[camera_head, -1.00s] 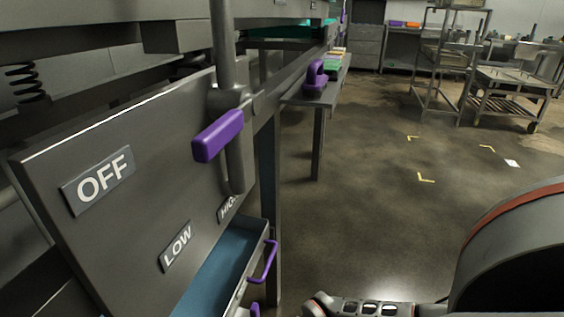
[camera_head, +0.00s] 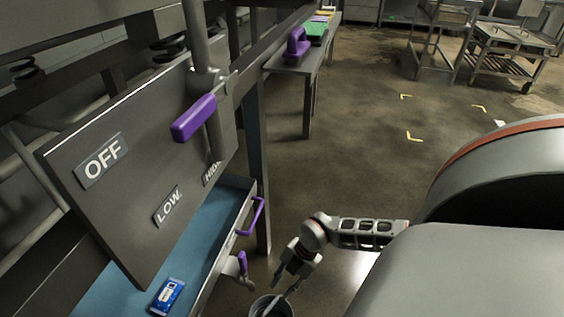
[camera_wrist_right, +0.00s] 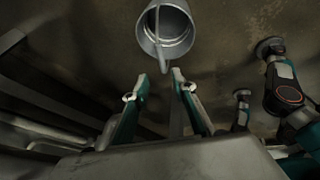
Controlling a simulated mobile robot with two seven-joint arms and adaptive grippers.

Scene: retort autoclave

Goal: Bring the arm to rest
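My right arm (camera_head: 370,233) reaches in from the right in the head view, bent down at the wrist. Its gripper (camera_head: 284,282) hangs low, just above a grey metal bucket (camera_head: 257,306). In the right wrist view the two fingers of the right gripper (camera_wrist_right: 160,77) stand apart. The bucket (camera_wrist_right: 180,50) lies beyond the tips. Its thin handle (camera_wrist_right: 158,28) runs toward the gap between them, and I cannot tell whether it touches a finger. My left gripper is in neither view.
A grey panel (camera_head: 135,215) with OFF, LOW and HIGH labels and a purple-gripped lever (camera_head: 194,118) stands at left. Below it, an open blue-lined drawer (camera_head: 228,210) holds a blue packet (camera_head: 167,296). A side table (camera_head: 290,66) stands behind.

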